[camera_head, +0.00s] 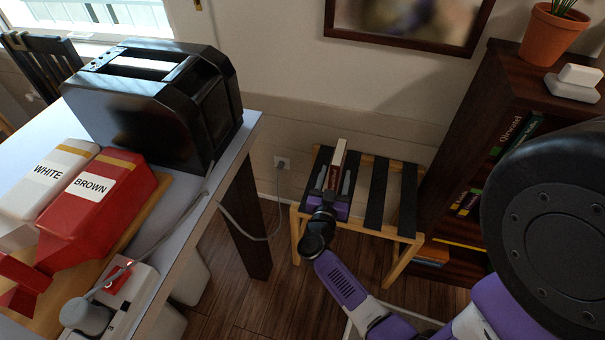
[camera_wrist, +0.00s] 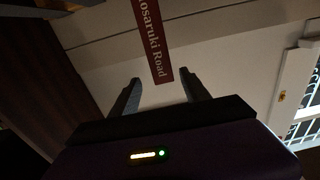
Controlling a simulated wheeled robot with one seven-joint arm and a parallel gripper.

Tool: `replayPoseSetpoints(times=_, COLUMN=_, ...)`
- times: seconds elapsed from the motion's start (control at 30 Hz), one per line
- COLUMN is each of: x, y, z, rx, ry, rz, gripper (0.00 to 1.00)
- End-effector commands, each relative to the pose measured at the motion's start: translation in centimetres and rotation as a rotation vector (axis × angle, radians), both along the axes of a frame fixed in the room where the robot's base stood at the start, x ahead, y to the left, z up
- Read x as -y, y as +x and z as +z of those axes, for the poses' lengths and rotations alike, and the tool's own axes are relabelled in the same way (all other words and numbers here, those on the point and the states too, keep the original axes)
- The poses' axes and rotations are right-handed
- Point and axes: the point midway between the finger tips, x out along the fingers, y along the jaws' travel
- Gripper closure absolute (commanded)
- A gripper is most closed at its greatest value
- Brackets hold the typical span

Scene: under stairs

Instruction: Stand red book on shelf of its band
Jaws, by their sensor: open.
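The red book (camera_head: 334,178) appears to stand upright on a slatted wooden bench (camera_head: 366,229); its base is hidden by my gripper. Its pale page edges show at the top. In the wrist view, the red spine (camera_wrist: 152,40) with white lettering "...osaruki Road" lies ahead, lined up between the fingertips. My gripper (camera_head: 335,182) is open, one finger on each side of the book's line; it also shows in the wrist view (camera_wrist: 162,77). I cannot tell whether the fingers touch the book. The dark bookcase (camera_head: 456,139) stands at the right, partly hidden by my arm.
Green books (camera_head: 515,133) stand on an upper shelf, more books (camera_head: 467,202) below. A yellow strip (camera_head: 460,243) shows lower. A potted plant (camera_head: 551,33) tops the bookcase.

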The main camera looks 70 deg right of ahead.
Motion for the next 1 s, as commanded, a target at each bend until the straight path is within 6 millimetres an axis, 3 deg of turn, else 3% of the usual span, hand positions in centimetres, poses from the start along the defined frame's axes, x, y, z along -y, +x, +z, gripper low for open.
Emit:
replayPoseSetpoints(times=0.57, x=4.3, y=-0.2, z=-0.6, rx=-0.009, ry=0.006, rz=-0.035, gripper=0.45)
replayPoseSetpoints(times=0.9, x=8.6, y=0.0, z=-1.3, rx=-0.008, ry=0.005, rz=-0.036, gripper=0.45)
replayPoseSetpoints(times=1.0, x=9.0, y=0.0, z=-1.2, rx=-0.01, ry=0.007, rz=-0.034, gripper=0.45)
